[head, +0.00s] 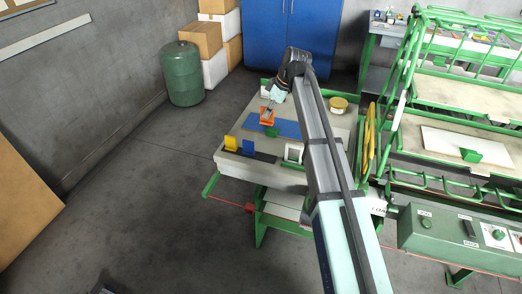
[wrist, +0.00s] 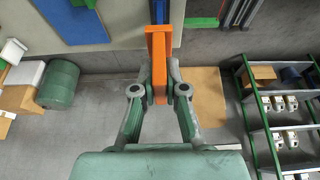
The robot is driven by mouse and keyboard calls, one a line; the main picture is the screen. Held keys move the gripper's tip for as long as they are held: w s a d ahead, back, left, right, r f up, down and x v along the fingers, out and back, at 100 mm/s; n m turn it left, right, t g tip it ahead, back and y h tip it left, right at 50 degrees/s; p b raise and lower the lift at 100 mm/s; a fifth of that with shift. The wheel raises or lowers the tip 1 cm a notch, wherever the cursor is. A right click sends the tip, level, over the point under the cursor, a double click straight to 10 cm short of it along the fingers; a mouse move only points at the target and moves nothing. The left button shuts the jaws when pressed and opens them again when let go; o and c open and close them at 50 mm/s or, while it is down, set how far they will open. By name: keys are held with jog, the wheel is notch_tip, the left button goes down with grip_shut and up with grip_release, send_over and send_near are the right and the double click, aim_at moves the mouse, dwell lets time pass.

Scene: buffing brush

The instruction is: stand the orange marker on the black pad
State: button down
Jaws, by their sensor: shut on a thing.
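The orange marker (head: 267,117) is a flat upright-looking plate above the work table. My gripper (head: 269,110) is shut on it. In the wrist view the orange marker (wrist: 158,65) is between the two fingertips of my gripper (wrist: 158,92). In the head view a black pad (head: 264,157) lies as a dark strip near the front edge of the table, with a yellow marker (head: 231,143) and a blue marker (head: 249,147) standing at it. The orange marker is behind the pad, apart from it. Whether it touches the surface beneath is unclear.
A small green piece (head: 271,132) is near the mat. A white framed piece (head: 294,152) stands right of the pad. A yellow round container (head: 338,104) is at the back right.

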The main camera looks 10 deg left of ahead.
notch_tip(320, 180, down, 18)
jog(key=p, duration=0.3)
jog(key=shift+r+p, duration=0.2)
jog(key=shift+p, duration=0.2)
jog(key=shift+f, duration=0.15)
jog(key=c, duration=1.2)
grip_release()
jog(key=b+v, duration=0.2)
jog(key=v, duration=1)
jog(key=shift+r+b, duration=0.2)
jog(key=shift+b, duration=0.2)
